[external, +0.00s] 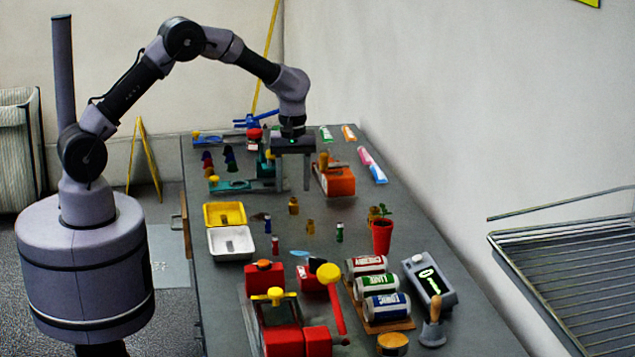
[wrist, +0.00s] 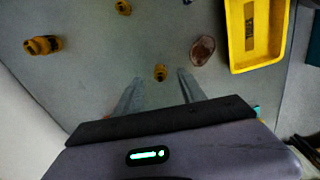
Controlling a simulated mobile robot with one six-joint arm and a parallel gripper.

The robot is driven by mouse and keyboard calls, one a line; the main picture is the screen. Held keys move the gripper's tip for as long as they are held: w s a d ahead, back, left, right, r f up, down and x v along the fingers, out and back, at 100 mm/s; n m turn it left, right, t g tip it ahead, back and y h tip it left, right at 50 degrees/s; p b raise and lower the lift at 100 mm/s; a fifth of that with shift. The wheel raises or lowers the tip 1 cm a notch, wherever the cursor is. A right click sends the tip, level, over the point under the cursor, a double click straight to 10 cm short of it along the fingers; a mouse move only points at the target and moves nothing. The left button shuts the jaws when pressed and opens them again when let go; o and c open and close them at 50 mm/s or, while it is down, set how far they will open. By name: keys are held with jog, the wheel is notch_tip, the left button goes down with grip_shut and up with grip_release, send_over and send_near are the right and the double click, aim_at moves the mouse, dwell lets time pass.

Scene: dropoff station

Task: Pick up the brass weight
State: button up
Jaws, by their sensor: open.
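Several small brass-coloured pieces stand on the grey bench, and I cannot tell for sure which is the brass weight. One brass piece (external: 293,206) is just in front of my gripper (external: 294,186) in the external view. In the wrist view a brass piece (wrist: 160,72) shows between the tips of my gripper (wrist: 158,82), apart from both fingers. A second brass piece (external: 310,227) stands nearer the external camera; it seems to be the one at the wrist view's top (wrist: 123,7). My gripper is open, empty and pointing down above the bench.
A yellow tray (external: 225,205) and a white tray (external: 211,243) lie to the left. A larger brass-coloured piece (wrist: 43,45) and a brown oval thing (wrist: 202,50) flank the wrist view. An orange block (external: 341,181) and red cup (external: 382,240) stand to the right.

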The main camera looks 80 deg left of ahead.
aim_at(294, 199)
jog(key=f+b, duration=0.1)
jog(key=f, duration=0.1)
jog(key=f+b, duration=0.1)
jog(key=f, duration=0.1)
jog(key=f+b, duration=0.1)
jog(key=f, duration=0.1)
jog(key=shift+w+a, duration=0.1)
jog(key=shift+a, duration=0.2)
jog(key=shift+r, duration=0.2)
jog(key=shift+c, duration=0.2)
grip_shut()
